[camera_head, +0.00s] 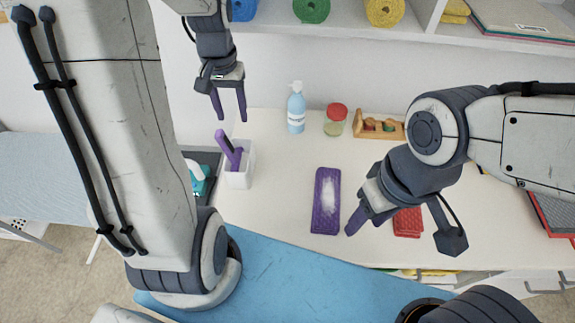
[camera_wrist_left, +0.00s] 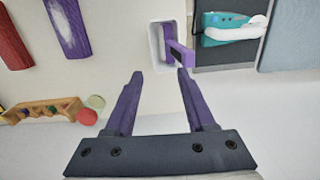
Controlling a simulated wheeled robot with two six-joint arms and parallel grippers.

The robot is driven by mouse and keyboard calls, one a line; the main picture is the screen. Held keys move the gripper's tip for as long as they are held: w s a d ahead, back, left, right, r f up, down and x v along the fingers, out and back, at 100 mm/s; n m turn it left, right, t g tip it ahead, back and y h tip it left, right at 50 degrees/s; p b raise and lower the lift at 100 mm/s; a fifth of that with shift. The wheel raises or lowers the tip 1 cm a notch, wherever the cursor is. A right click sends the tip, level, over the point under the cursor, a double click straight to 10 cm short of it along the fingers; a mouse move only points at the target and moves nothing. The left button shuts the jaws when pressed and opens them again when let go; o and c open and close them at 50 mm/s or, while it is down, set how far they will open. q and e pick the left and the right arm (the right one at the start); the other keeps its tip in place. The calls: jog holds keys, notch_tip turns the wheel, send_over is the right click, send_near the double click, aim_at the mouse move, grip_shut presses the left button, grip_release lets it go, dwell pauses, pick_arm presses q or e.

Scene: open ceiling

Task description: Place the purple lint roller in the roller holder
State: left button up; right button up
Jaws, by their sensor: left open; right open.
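The purple lint roller (camera_head: 229,150) stands tilted in the white roller holder (camera_head: 239,179), with its handle sticking up above the rim. In the left wrist view the roller (camera_wrist_left: 180,52) leans out of the white holder (camera_wrist_left: 155,50), just beyond the fingertips. My left gripper (camera_head: 232,116) is open and empty, above and behind the holder, apart from the roller; its fingers also show in the left wrist view (camera_wrist_left: 160,75). My right gripper (camera_head: 362,222) is low over the table, beside a purple pad, seen side-on, with nothing visible in it.
The purple pad (camera_head: 320,218) with a whitish patch lies mid-table, with a red pad (camera_head: 407,222) to its right. A blue bottle (camera_head: 296,112), a red-lidded jar (camera_head: 335,121) and a wooden rack (camera_head: 376,129) stand at the back. A dark tray (camera_head: 209,163) adjoins the holder.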

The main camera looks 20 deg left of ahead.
pick_arm(q)
jog(key=s+d+r+m, duration=0.1)
jog(key=s+d+m, duration=0.1)
jog(key=d, duration=0.5)
jog(key=s+d+r+m, duration=0.1)
jog(key=s+d+m, duration=0.15)
jog(key=d, duration=0.45)
jog(key=s+d+m, duration=0.2)
jog(key=s+d, duration=0.2)
jog(key=s, duration=0.3)
jog(key=s+d+m+h, duration=0.1)
jog(key=s+d+m, duration=0.2)
jog(key=s+d, duration=0.2)
jog(key=shift+s+r, duration=0.45)
jog(key=shift+s, duration=0.5)
jog(key=shift+d, duration=0.1)
notch_tip(320, 180, down, 6)
jog(key=b, duration=0.5)
jog(key=shift+r, duration=0.25)
